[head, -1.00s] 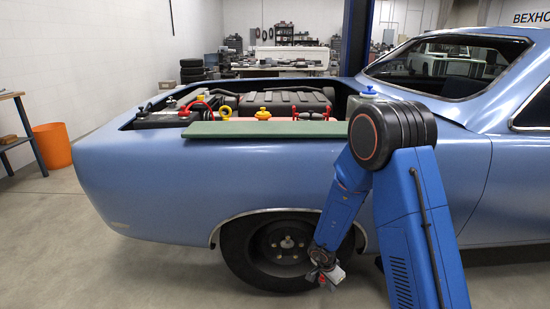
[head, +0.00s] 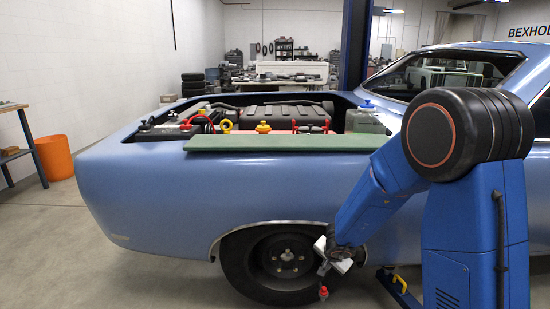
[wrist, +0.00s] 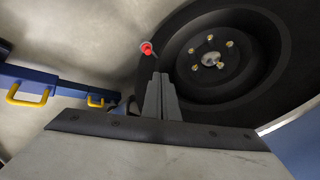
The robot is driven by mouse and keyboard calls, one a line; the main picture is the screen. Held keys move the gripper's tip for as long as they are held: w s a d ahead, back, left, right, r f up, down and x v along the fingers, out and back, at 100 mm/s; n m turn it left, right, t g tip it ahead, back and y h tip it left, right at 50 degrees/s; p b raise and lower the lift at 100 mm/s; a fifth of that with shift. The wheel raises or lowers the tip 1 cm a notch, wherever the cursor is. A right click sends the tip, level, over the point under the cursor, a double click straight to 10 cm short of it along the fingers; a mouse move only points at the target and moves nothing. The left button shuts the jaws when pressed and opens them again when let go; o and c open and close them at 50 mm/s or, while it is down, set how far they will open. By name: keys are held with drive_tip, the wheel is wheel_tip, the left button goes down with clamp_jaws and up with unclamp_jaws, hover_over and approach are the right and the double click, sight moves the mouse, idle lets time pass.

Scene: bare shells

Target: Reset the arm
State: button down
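My gripper (head: 326,268) hangs low in front of the car's front wheel, pointing down. In the wrist view its grey fingers (wrist: 161,98) are together. A small red-ended piece (wrist: 147,48) with a thin dark stem shows at their tips, and they seem shut on it. It also shows below the gripper in the head view (head: 323,292). My arm is bent, with its elbow raised at the right of the head view.
The blue car (head: 150,190) fills the middle, its engine bay open. A green board (head: 270,143) lies along the fender. A blue lift arm with a yellow handle (head: 400,284) is near the gripper. An orange bin (head: 54,158) stands at the left.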

drive_tip(key=s+a+r+n+y, duration=0.1)
drive_tip(key=s+r+n+y, duration=0.1)
drive_tip(key=s+r, duration=0.35)
drive_tip(key=s+a+r+n+t+y, duration=0.1)
drive_tip(key=s+r+n, duration=0.1)
drive_tip(key=r, duration=0.7)
drive_tip(key=s+a+r+n+y, duration=0.1)
drive_tip(key=s+r+n+y, duration=0.1)
drive_tip(key=s+r, duration=0.35)
drive_tip(key=s+d+r+n+h, duration=0.1)
drive_tip(key=s+d, duration=0.3)
drive_tip(key=s, duration=0.4)
drive_tip(key=s+d+r+n+g+h, duration=0.1)
drive_tip(key=s+d, duration=0.3)
drive_tip(key=s, duration=0.4)
drive_tip(key=s+d+r+n+g+h, duration=0.1)
drive_tip(key=s+d+r+h, duration=0.2)
drive_tip(key=s, duration=0.6)
drive_tip(key=shift+d, duration=1.05)
